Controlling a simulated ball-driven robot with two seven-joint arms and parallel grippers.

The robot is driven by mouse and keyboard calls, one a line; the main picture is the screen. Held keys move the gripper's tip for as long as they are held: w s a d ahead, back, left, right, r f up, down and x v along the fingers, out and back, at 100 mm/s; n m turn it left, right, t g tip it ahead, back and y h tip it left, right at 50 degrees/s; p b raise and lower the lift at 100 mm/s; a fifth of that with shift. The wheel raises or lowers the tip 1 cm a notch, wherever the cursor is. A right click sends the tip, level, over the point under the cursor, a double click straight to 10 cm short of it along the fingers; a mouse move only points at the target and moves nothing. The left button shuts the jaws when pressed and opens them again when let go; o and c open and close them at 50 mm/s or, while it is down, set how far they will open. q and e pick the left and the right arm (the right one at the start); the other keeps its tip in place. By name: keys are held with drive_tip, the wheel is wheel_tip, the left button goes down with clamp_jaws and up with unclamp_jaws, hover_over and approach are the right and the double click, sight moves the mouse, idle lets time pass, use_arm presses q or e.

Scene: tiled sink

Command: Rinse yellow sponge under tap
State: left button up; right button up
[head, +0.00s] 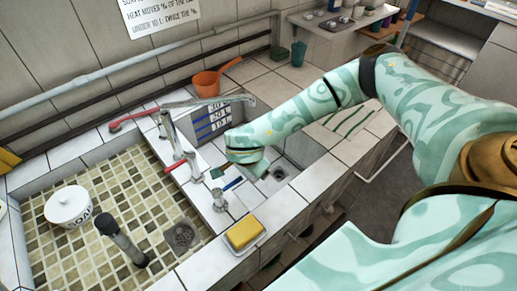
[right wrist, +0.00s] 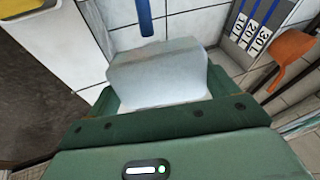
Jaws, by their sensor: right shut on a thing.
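The yellow sponge (head: 243,232) lies on a small white dish at the front ledge of the sink, apart from my gripper. The chrome tap (head: 170,132) stands on the divider between the two basins, its long spout reaching right. No water stream is visible. My right gripper (head: 245,165) is over the right basin, near the divider. In the right wrist view its green jaws are shut on a pale grey block (right wrist: 158,68); what it is, I cannot tell. My left gripper is not in view.
The right basin has a drain (head: 279,174). An orange ladle (head: 207,83) lies on the back ledge. A blue strip (head: 233,183) is beside my gripper.

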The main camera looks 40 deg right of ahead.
drive_tip(key=shift+d+r+m, duration=0.15)
drive_tip(key=shift+d+m, duration=0.05)
drive_tip(key=shift+m, duration=0.1)
drive_tip(key=shift+d+f+h, duration=0.25)
drive_tip(key=shift+f+h, duration=0.05)
drive_tip(key=shift+f, duration=0.6)
drive_tip(key=shift+w+d+f+b, duration=0.25)
drive_tip(key=shift+d+f+b, duration=0.15)
drive_tip(key=shift+b, duration=0.15)
drive_tip(key=shift+w+d+f, duration=0.1)
drive_tip(key=shift+w+d, duration=0.05)
drive_tip(key=shift+w, duration=0.1)
use_arm(q)
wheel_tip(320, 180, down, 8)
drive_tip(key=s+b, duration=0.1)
drive_tip(key=b, duration=0.6)
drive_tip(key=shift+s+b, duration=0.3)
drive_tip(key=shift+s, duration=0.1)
use_arm(e)
drive_tip(key=w+d+f, duration=0.2)
drive_tip(key=w+d, duration=0.7)
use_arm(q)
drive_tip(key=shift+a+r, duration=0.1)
